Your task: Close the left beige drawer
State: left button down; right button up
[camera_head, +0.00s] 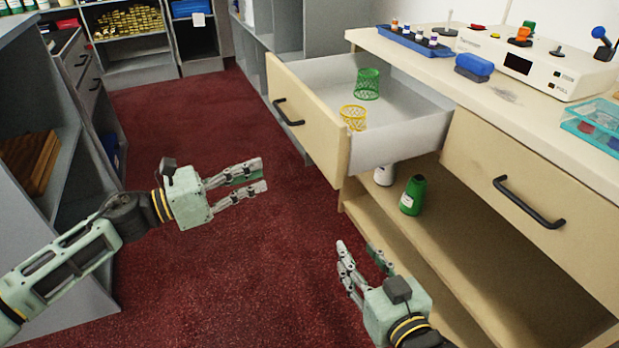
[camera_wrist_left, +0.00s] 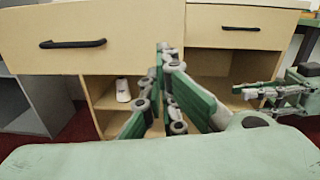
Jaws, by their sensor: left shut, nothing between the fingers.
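The left beige drawer (camera_head: 305,112) is pulled out from the counter, with a black bar handle (camera_head: 289,112) on its front. A green mesh basket (camera_head: 367,84) and a yellow mesh basket (camera_head: 353,117) are inside it. The drawer front also shows at the upper left of the left wrist view (camera_wrist_left: 110,60). My left gripper (camera_head: 264,174) is shut and empty, in front of the drawer and apart from it; its fingertips meet in the left wrist view (camera_wrist_left: 163,48). My right gripper (camera_head: 358,246) is open and empty, below and nearer than the drawer.
The right beige drawer (camera_head: 545,185) is closed flush. A green bottle (camera_head: 412,195) and a white bottle (camera_head: 384,174) stand on the shelf below. The countertop holds a blue tray (camera_head: 416,44) and a white device (camera_head: 530,62). A grey shelf unit (camera_head: 70,150) stands left; red carpet between is clear.

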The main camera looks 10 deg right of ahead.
pick_arm(q)
jog(key=m+g, duration=0.1)
jog(key=m, duration=0.1)
send_near(330, 158)
jog(key=b+x, duration=0.1)
jog(key=x, duration=0.5)
jog(key=shift+f+b, duration=0.1)
jog(key=shift+b, duration=0.3)
jog(key=shift+w+d, duration=0.2)
jog(key=shift+d, duration=0.3)
pick_arm(e)
notch_tip(330, 158, up, 10)
jog(key=a+t+y, duration=0.1)
jog(key=t, duration=0.4)
jog(key=shift+a, duration=0.1)
